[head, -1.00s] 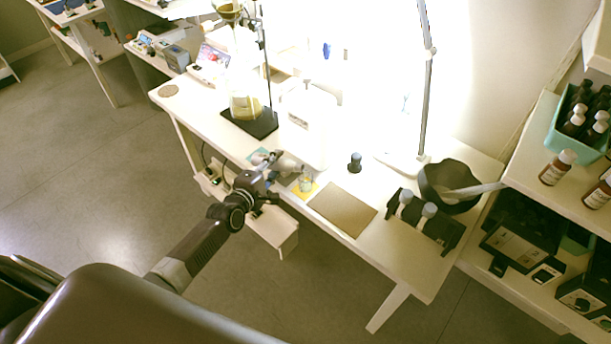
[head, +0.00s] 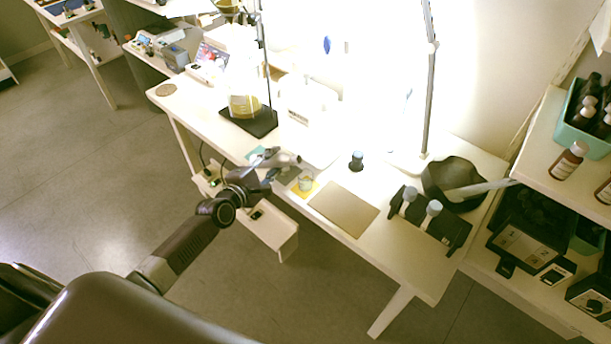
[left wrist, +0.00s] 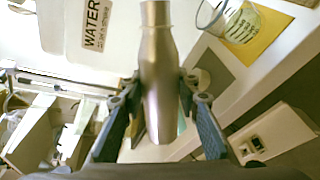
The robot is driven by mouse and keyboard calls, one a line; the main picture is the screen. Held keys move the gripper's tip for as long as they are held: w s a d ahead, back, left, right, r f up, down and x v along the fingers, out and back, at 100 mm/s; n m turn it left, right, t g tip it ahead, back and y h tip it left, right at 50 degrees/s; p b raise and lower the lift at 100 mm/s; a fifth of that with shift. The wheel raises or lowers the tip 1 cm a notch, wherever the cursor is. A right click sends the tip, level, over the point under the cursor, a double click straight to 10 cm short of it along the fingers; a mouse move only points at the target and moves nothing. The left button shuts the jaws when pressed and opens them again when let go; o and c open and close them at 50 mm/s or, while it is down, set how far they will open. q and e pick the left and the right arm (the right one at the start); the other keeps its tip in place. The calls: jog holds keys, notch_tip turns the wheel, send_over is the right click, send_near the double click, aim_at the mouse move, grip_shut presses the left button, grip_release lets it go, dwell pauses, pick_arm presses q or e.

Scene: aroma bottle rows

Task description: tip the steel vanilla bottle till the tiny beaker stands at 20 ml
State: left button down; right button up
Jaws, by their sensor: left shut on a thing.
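The steel bottle (left wrist: 160,75) is a slim grey metal bottle held in my left gripper. My left gripper (head: 268,172) is shut on it, with a finger on either side in the left wrist view (left wrist: 162,95). In the head view the bottle (head: 284,159) looks tilted well over, its narrow end toward the right. The tiny beaker (head: 305,183) is clear glass on a yellow mat (head: 313,190), just right of the bottle. It also shows in the left wrist view (left wrist: 238,22) with printed marks; its liquid level is unreadable. No stream shows. My right gripper is out of view.
A brown board (head: 344,209) lies right of the beaker. A small dark bottle (head: 357,161) stands behind it. A black rack (head: 430,222) with white-capped bottles and a dark bowl (head: 455,184) are further right. A flask stand (head: 250,120) is behind left.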

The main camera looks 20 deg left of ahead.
pick_arm(q)
jog(key=shift+r, duration=0.1)
jog(key=n+b, duration=0.1)
jog(key=b, duration=0.1)
jog(key=n+b, duration=0.1)
jog(key=b, duration=0.1)
jog(key=shift+d+f+h, duration=0.2)
jog(key=shift+d+h, duration=0.15)
jog(key=shift+h, duration=0.05)
jog(key=n+b, duration=0.2)
jog(key=shift+d+r+t+h+b, duration=0.2)
jog(key=shift+d+t+h+b, duration=0.1)
jog(key=shift+d+t+b, duration=0.1)
jog(key=shift+r+n, duration=0.2)
jog(key=shift+n, duration=0.1)
